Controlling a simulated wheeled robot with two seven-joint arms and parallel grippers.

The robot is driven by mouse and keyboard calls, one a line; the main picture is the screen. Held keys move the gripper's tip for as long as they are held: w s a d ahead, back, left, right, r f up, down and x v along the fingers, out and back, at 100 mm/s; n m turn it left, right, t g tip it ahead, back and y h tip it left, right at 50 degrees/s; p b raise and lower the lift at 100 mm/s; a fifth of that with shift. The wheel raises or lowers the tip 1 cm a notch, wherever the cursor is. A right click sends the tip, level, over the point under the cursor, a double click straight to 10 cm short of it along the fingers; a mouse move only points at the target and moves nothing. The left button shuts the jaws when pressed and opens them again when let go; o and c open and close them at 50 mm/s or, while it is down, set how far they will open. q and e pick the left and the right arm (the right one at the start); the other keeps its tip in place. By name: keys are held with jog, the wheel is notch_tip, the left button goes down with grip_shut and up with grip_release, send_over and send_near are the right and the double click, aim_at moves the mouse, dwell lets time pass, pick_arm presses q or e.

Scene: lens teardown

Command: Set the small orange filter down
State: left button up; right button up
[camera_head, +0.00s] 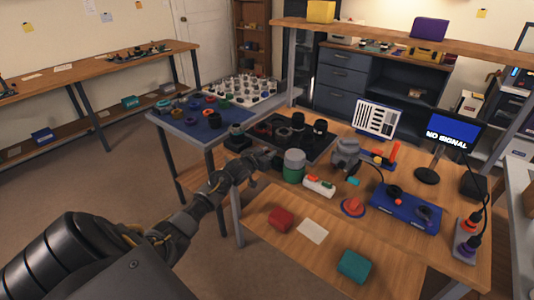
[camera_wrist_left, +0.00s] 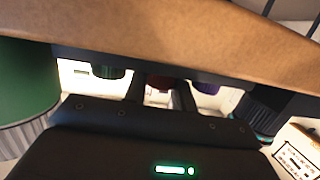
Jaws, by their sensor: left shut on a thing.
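My left gripper (camera_head: 270,159) reaches in from the left, over the near left edge of the wooden workbench, beside the green-and-white jar (camera_head: 293,166). In the left wrist view its two fingers (camera_wrist_left: 158,95) are close together, with a dark reddish thing (camera_wrist_left: 158,82) showing between or behind them. The small orange filter cannot be made out clearly in either view; the gripper hides its grip in the head view. The jar also shows large at the left of the wrist view (camera_wrist_left: 22,85). My right gripper is out of view.
A black tray (camera_head: 316,152) with dark lens parts lies just beyond the gripper. The side table's blue mat (camera_head: 183,126) holds several coloured rings. A white-and-orange tool (camera_head: 319,186), a red box (camera_head: 281,219) and a teal box (camera_head: 354,266) are nearer. A wooden shelf spans overhead.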

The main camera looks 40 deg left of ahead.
pick_arm(q)
jog(key=shift+f, duration=0.15)
jog(key=o, duration=0.6)
jog(key=shift+o, duration=0.2)
jog(key=shift+s, duration=0.35)
jog(key=v, duration=1.1)
jog(key=shift+s+r, duration=0.15)
jog(key=shift+r, duration=0.15)
